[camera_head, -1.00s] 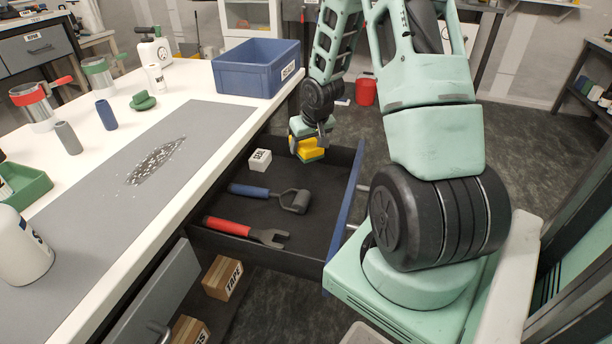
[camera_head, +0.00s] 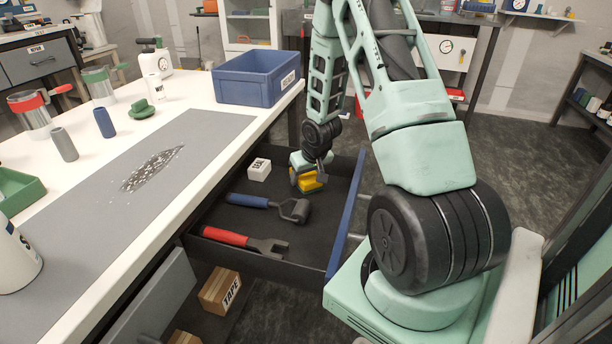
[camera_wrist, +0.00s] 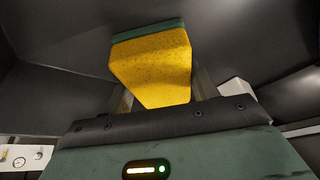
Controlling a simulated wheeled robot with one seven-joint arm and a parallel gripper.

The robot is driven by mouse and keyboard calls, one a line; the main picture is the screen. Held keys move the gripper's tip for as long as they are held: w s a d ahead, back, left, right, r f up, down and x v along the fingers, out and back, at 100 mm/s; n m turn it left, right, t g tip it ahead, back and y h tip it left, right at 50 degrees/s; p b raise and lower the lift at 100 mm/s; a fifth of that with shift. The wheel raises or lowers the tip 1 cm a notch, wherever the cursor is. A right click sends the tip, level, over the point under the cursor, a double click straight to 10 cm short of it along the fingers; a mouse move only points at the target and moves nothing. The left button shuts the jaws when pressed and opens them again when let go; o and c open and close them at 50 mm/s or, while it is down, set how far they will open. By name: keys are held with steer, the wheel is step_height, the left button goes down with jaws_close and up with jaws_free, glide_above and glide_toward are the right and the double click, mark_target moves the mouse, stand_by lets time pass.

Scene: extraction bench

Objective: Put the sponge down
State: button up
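The sponge (camera_head: 309,181) is yellow with a green layer. It is inside the open dark drawer (camera_head: 270,221), near its far right corner. In the wrist view the sponge (camera_wrist: 155,68) sits between the two fingers of my gripper (camera_wrist: 160,92), which look closed against its sides. In the head view my gripper (camera_head: 309,172) points down into the drawer over the sponge. I cannot tell whether the sponge touches the drawer floor.
A blue bin (camera_head: 256,76) stands on the bench above. The drawer's blue front (camera_head: 346,213) rises beside my gripper.

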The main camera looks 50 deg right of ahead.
steer(key=o, duration=0.4)
steer(key=p+v, duration=0.4)
steer(key=v, duration=0.8)
steer(key=a+r+n+g+y, duration=0.1)
steer(key=a+r+n, duration=0.25)
steer(key=a, duration=0.95)
steer(key=a+r+n+g+y, duration=0.15)
steer(key=a+r, duration=0.25)
steer(key=a, duration=0.9)
steer(key=s+a+r+n, duration=0.1)
steer(key=s+a+n, duration=0.1)
steer(key=s+a, duration=0.3)
steer(key=s+a+r+n+g, duration=0.1)
steer(key=s+a+r+n, duration=0.1)
steer(key=s+a, duration=0.4)
steer(key=s+a+r+n, duration=0.2)
steer(key=s+a+n, duration=0.1)
steer(key=s+a, duration=0.2)
steer(key=shift+s+a+g, duration=0.2)
steer(key=shift+s+g, duration=0.15)
steer(key=shift+s, duration=0.95)
